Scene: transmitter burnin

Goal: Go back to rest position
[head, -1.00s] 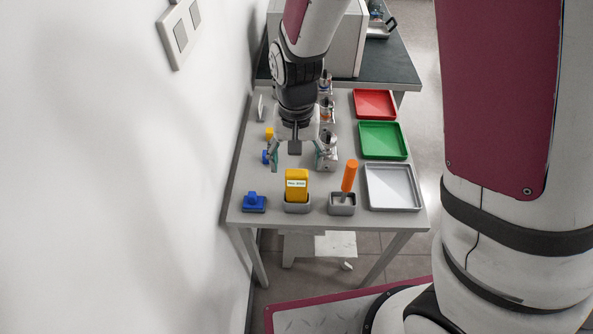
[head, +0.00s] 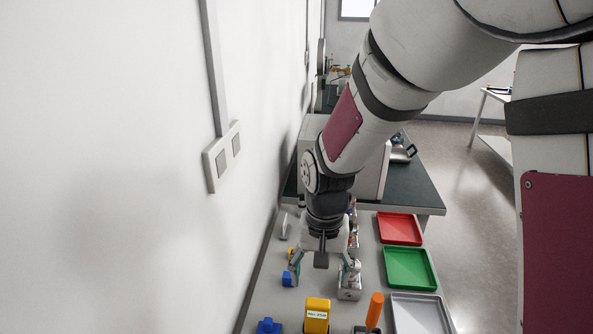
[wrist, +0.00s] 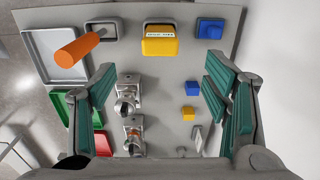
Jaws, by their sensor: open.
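My gripper (head: 321,272) is open, its two teal-padded fingers spread wide above the table. In the wrist view my gripper (wrist: 160,105) shows the fingers at left and right with nothing between the pads. Below lie metal transmitter parts (wrist: 128,92), a blue block (wrist: 192,88) and a yellow block (wrist: 188,113), all apart from the fingers as far as I can tell. A yellow labelled device (head: 317,313) stands in a grey holder near the table's front.
An orange-handled tool (head: 374,309) stands right of the yellow device. Red (head: 400,229), green (head: 409,268) and grey (head: 420,315) trays line the table's right side. A blue piece (head: 268,326) is at front left. A wall with a switch (head: 222,156) runs along the left.

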